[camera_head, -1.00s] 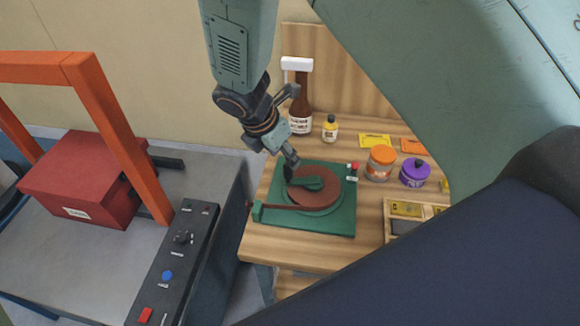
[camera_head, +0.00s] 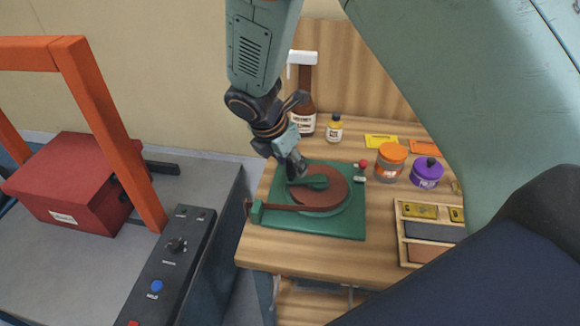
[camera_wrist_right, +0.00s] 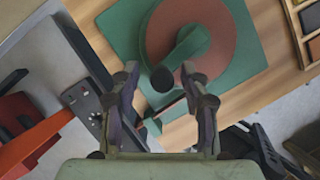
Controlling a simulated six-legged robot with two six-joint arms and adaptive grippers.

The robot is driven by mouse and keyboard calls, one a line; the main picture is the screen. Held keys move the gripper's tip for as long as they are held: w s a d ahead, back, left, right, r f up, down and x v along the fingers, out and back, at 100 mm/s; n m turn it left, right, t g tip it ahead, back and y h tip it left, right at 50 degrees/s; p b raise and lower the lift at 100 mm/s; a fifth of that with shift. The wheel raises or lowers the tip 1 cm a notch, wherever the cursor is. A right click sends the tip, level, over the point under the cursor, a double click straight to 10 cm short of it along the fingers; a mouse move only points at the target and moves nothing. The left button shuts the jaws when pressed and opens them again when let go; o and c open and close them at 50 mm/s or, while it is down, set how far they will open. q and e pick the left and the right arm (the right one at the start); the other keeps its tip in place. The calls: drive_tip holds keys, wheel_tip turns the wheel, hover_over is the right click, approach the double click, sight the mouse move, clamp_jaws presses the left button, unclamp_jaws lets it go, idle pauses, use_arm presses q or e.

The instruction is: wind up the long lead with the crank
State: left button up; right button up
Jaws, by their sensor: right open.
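A green winder base (camera_head: 350,227) lies on the wooden bench and carries a brown, disc-shaped coil of lead (camera_head: 338,190). The lead (camera_head: 285,207) runs left from the coil past a small green post (camera_head: 257,211). A green crank arm (camera_head: 314,182) lies across the coil. In the right wrist view, the crank (camera_wrist_right: 189,46) ends in a black knob (camera_wrist_right: 162,80). My right gripper (camera_head: 299,170) is over this knob, with its open fingers (camera_wrist_right: 160,84) on either side; contact is unclear. My left gripper is not in view.
An orange-lidded jar (camera_head: 391,161), a purple jar (camera_head: 426,173) and a divided tray (camera_head: 401,243) are on the right. A red box (camera_head: 75,185) and orange frame (camera_head: 100,120) stand left, beyond a gap.

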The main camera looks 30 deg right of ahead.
drive_tip(key=shift+s, duration=0.15)
drive_tip(key=shift+d, duration=0.25)
drive_tip(key=shift+a, duration=0.15)
drive_tip(key=c, duration=0.4)
clamp_jaws()
